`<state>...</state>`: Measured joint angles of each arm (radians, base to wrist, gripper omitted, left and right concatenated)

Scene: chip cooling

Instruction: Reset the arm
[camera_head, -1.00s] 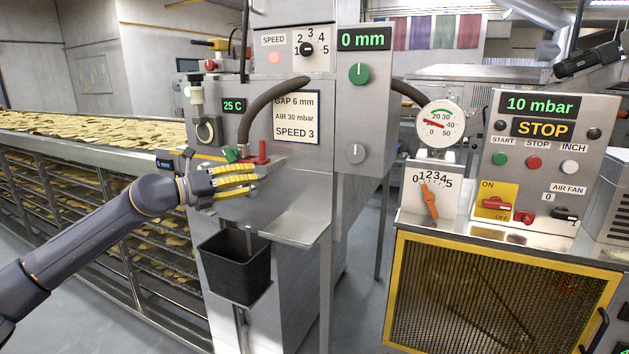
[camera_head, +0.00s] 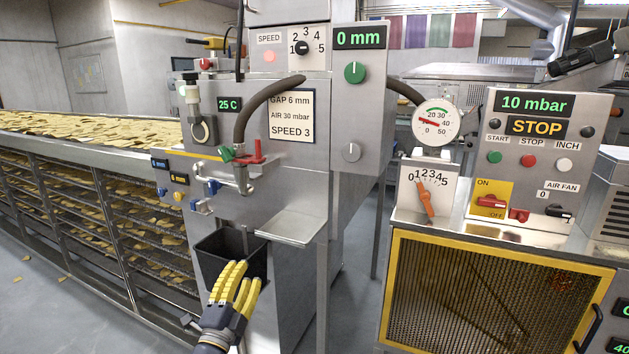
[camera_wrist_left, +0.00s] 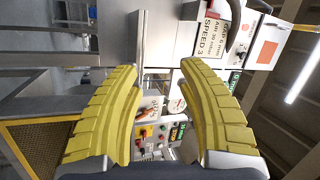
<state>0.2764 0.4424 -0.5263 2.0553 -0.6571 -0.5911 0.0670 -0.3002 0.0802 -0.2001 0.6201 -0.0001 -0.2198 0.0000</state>
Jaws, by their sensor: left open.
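My left gripper (camera_head: 236,290) has yellow padded fingers and is low in the head view, in front of the black bin (camera_head: 212,252) on the machine's front. It is open and empty. In the left wrist view the two yellow fingers (camera_wrist_left: 160,115) stand well apart with nothing between them. The pipe fitting (camera_head: 242,175) with red and green handles is above the gripper and clear of it.
A metal shelf (camera_head: 290,228) sticks out right of the bin. A conveyor of chips (camera_head: 80,130) runs along the left. The control box (camera_head: 540,150) reads 10 mbar and STOP, beside an orange-pointer dial (camera_head: 425,198). A yellow-framed mesh guard (camera_head: 480,290) stands below.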

